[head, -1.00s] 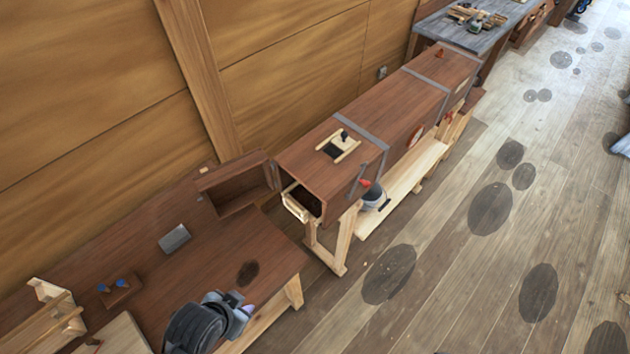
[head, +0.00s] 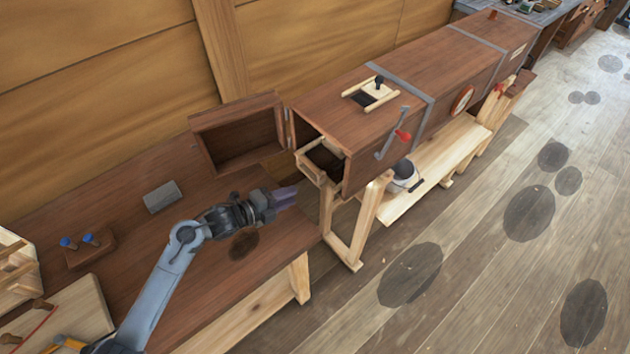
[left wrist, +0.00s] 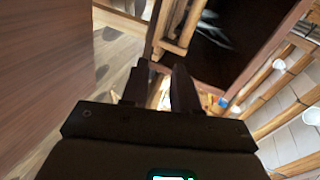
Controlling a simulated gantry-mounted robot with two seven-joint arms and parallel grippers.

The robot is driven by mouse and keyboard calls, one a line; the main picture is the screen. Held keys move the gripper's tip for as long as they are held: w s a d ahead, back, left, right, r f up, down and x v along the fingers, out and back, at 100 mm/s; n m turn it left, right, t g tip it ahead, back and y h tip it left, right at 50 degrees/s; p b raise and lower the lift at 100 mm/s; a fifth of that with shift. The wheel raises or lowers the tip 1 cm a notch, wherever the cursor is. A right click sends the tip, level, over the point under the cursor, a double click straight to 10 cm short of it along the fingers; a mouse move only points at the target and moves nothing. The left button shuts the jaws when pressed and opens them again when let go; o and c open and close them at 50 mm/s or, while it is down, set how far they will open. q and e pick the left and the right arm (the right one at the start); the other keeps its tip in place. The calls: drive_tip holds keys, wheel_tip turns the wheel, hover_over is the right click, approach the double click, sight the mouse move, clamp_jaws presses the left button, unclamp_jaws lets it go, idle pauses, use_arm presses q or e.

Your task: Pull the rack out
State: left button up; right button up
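The rack (head: 311,168) is a light wooden frame with a front bar, sitting in the open end of a long brown wooden box (head: 400,95) and sticking out slightly. My left gripper (head: 291,196) is over the bench, in front of and a little below the rack, pointing toward it and apart from it. In the left wrist view its two dark fingers (left wrist: 160,85) stand apart with nothing held between them. Light wooden bars of the rack (left wrist: 178,32) show just beyond the fingertips, beside the dark box interior. My right gripper is not in view.
The box's door (head: 240,135) hangs open to the left, against the wall side. A brown bench (head: 130,235) holds a grey block (head: 163,197) and a block with blue-topped pegs (head: 88,248). A red-handled lever (head: 402,135) is on the box's side. Floor at right is clear.

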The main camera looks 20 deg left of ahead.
sight(315, 164)
use_arm(q)
drive_tip(key=shift+m+t, duration=0.3)
drive_tip(key=shift+t, duration=0.4)
drive_tip(key=w+d+b, duration=0.1)
drive_tip(key=w, duration=0.3)
drive_tip(key=w+d+b, duration=0.1)
drive_tip(key=w+b, duration=0.1)
drive_tip(key=w, duration=0.3)
drive_tip(key=w+d+b, duration=0.1)
drive_tip(key=w+b, duration=0.1)
drive_tip(key=w, duration=0.3)
drive_tip(key=shift+w+d, duration=0.1)
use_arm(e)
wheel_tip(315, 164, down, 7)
use_arm(q)
clamp_jaws()
